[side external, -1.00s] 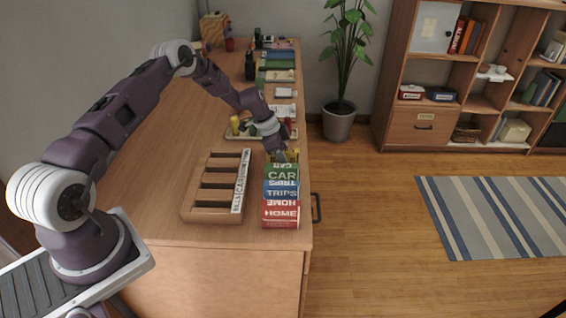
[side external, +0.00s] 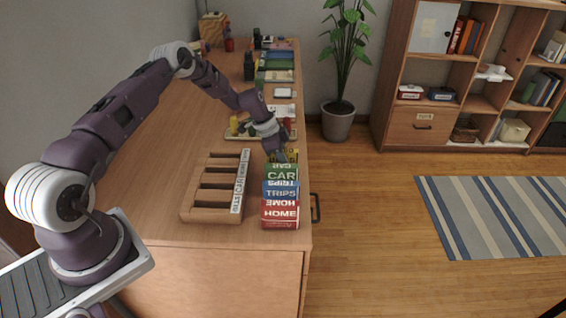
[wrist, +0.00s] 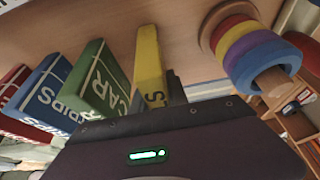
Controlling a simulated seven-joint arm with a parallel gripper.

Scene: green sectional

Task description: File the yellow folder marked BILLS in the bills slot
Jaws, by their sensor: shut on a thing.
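The yellow folder (side external: 291,156) stands at the far end of the row of folders, mostly hidden behind the green CAR folder and my gripper. My gripper (side external: 280,157) is shut on the yellow folder at the far end of the row. In the wrist view a dark finger (wrist: 175,88) lies against the folder's right side. The wooden slotted rack (side external: 211,214) stands left of the row. Its label strip (side external: 240,182) is too small to read surely.
A toy of coloured rings (wrist: 245,50) is close right of the gripper in the wrist view. The desk left of the rack is bare.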

